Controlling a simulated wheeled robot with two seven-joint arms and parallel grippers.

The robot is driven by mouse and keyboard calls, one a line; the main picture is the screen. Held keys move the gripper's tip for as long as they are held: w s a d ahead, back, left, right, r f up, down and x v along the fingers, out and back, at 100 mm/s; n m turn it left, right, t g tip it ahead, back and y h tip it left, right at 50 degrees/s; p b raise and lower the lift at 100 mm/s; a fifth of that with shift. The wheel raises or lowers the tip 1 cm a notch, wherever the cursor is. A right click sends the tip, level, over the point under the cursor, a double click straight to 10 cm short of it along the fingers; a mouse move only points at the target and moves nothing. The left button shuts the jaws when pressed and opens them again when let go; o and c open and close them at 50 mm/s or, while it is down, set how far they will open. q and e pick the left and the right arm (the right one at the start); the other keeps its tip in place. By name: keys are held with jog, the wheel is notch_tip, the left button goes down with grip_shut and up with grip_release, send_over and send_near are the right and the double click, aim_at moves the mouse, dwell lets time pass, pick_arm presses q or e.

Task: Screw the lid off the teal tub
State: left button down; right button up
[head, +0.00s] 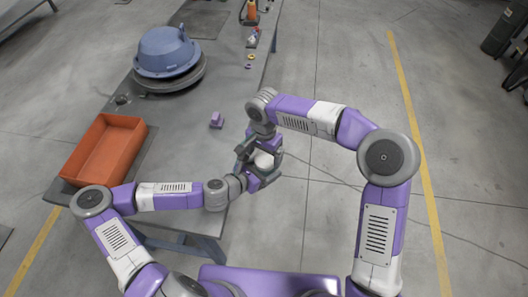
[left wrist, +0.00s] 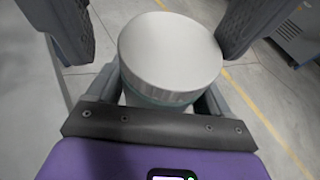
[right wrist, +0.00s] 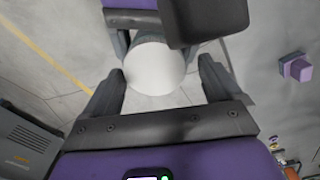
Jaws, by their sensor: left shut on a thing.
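The tub shows in the left wrist view as a pale grey round lid (left wrist: 170,50) with a narrow teal band (left wrist: 160,97) under its rim. The rest of the tub is mostly hidden. In the head view the pale lid (head: 264,159) is small, between my two grippers, off the table's right edge. My left gripper (head: 260,174) is shut on the tub, with a finger on each side. My right gripper (head: 259,147) is open around the lid. In the right wrist view its fingers (right wrist: 162,82) stand apart from the pale round face, with gaps on both sides.
An orange tray (head: 83,158) lies on the grey table (head: 165,125) at left. A blue hood (head: 166,50) sits on a dark round base behind it. A small purple block (head: 216,120) stands near the table's right edge, with small yellow rings (head: 250,56) farther back.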

jog(key=c, duration=0.9)
jog(key=shift+s+a+r+n, duration=0.1)
jog(key=shift+a+n, duration=0.05)
jog(key=shift+n, duration=0.75)
jog(key=shift+a+r+n, duration=0.1)
jog(key=shift+n, duration=0.8)
jog(key=shift+c, duration=0.3)
jog(key=o, duration=1.2)
jog(key=shift+d+f, duration=0.1)
jog(key=shift+c, duration=0.2)
notch_tip(320, 180, up, 4)
jog(key=shift+d+f, duration=0.1)
jog(key=shift+r, duration=0.35)
jog(key=shift+c, duration=0.4)
jog(key=r+m, duration=0.2)
jog(key=m, duration=0.1)
jog(key=shift+s+d+r, duration=0.1)
jog(key=shift+d+r, duration=0.2)
jog(key=shift+d, duration=0.05)
jog(key=shift+m, duration=0.3)
jog(key=shift+f, duration=3.9)
